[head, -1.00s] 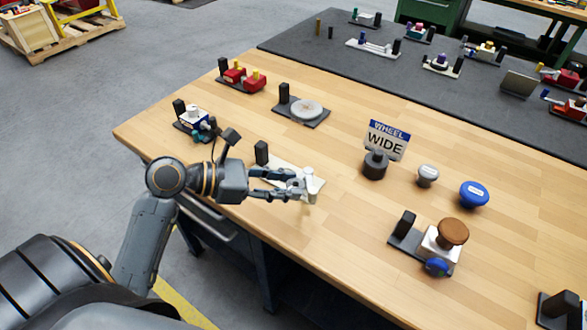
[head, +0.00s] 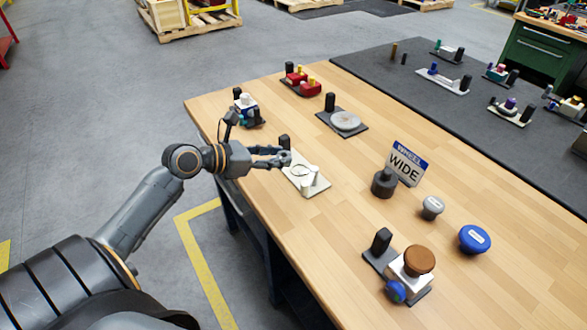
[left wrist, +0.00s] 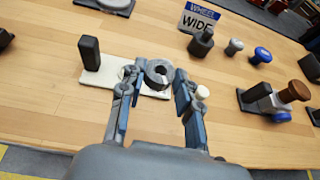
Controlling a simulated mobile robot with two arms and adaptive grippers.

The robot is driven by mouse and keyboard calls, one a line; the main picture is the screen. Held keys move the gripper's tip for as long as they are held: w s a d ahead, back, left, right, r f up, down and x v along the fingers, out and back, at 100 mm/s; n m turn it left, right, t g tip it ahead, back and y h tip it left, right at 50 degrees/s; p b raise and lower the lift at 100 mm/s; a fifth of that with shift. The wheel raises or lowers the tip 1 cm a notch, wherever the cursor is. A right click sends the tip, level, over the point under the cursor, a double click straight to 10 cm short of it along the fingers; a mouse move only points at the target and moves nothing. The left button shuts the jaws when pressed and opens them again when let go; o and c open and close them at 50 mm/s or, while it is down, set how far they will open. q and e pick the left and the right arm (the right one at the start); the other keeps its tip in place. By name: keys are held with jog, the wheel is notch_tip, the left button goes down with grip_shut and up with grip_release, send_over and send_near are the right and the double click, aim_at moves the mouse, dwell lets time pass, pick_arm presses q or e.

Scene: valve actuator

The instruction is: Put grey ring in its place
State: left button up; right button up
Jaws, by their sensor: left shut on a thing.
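The grey ring (left wrist: 157,74) is between the fingertips of my left gripper (left wrist: 158,80) in the left wrist view. In the head view the left gripper (head: 283,157) is shut on it, at the left part of a white base plate (head: 312,188). I cannot tell how high the ring is above the plate. My right gripper is not in view.
A black stand with a "WHEEL WIDE" sign (head: 405,163), a grey knob (head: 432,208) and a blue knob (head: 474,240) stand to the right. A brown-knobbed assembly (head: 419,260) is at front right. A grey disc on a plate (head: 345,121) lies behind. Wood between them is clear.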

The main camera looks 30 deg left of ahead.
aim_at(293, 172)
pick_arm(q)
jog(key=w+f, duration=0.4)
jog(key=w, duration=0.1)
jog(key=w+f, duration=0.2)
jog(key=shift+w+a+f+b, duration=0.15)
jog(key=shift+w+a+b, duration=0.1)
jog(key=shift+a+b, duration=0.1)
jog(key=shift+w+a+f, duration=0.1)
jog(key=shift+w+f, duration=0.3)
jog(key=shift+f, duration=0.1)
notch_tip(293, 172, down, 3)
jog(key=shift+w+f, duration=0.1)
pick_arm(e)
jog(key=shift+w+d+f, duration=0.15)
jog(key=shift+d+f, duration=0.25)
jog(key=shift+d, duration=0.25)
pick_arm(q)
jog(key=shift+f, duration=0.15)
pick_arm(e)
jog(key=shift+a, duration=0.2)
